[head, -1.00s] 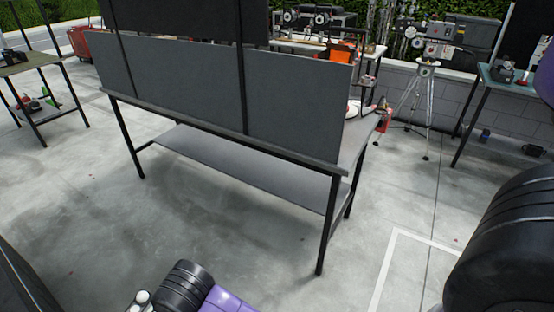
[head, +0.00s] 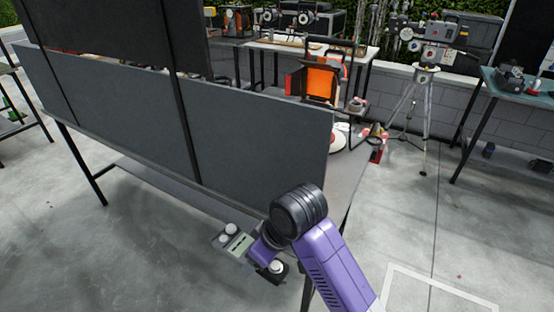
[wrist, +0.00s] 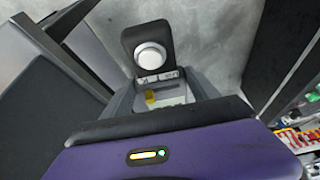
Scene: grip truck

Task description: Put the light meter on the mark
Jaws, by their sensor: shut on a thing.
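The light meter shows in the wrist view as a grey body (wrist: 168,92) with a black head and a round white dome (wrist: 150,56). In the head view its black head and white dome (head: 277,267) show low in the middle, partly hidden by my arm. My gripper (head: 262,258) is shut on the light meter and holds it in the air, near the right end of the panelled table. Its purple housing (wrist: 165,155) fills the bottom of the wrist view. I cannot make out a clear mark on any table top.
A tall grey panel (head: 240,130) blocks most of the nearest table. An orange-faced lamp (head: 322,82) and a tripod (head: 425,110) stand beyond. White lines (head: 440,285) mark the floor at right.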

